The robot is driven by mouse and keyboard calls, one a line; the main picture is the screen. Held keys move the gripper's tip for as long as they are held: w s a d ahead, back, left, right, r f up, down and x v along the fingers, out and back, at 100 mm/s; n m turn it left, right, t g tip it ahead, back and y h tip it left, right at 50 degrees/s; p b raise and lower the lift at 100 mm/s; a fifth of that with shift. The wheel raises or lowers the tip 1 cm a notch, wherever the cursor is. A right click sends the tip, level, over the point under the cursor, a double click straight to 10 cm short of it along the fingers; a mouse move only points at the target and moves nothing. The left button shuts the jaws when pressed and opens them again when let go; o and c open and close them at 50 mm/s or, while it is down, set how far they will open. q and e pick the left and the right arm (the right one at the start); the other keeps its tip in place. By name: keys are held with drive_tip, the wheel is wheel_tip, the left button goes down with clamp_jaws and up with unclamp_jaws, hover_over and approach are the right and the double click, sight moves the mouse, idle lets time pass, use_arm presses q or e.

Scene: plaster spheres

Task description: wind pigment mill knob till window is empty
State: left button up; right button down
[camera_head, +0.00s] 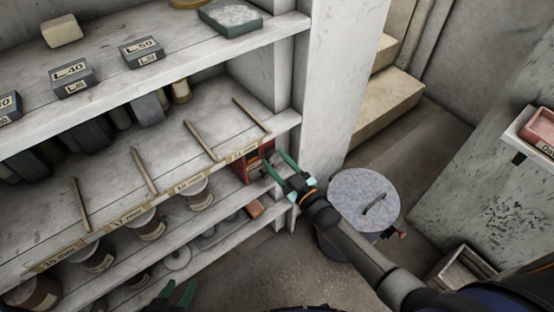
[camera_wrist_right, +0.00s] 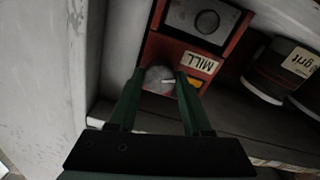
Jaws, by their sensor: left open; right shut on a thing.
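The pigment mill (camera_head: 247,171) is a red box on the shelf below the slatted one, against the right upright. My right gripper (camera_wrist_right: 158,80) is shut on the knob, one green finger on each side. It also shows at the mill in the head view (camera_head: 271,169). My left gripper (camera_head: 177,292) is open and empty at the bottom edge, mostly out of frame.
Several labelled jars (camera_head: 150,224) stand left of the mill on the same shelf. A grey lidded drum (camera_head: 364,196) stands on the floor beside my right arm. A white upright (camera_head: 335,90) closes off the shelf's right end. Pale steps (camera_head: 376,105) are behind.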

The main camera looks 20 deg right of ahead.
drive_tip(key=shift+m, duration=0.3)
drive_tip(key=shift+c, duration=1.7)
unclamp_jaws()
drive_tip(key=p+v, duration=0.2)
drive_tip(key=v, duration=1)
drive_tip(key=shift+s, duration=0.25)
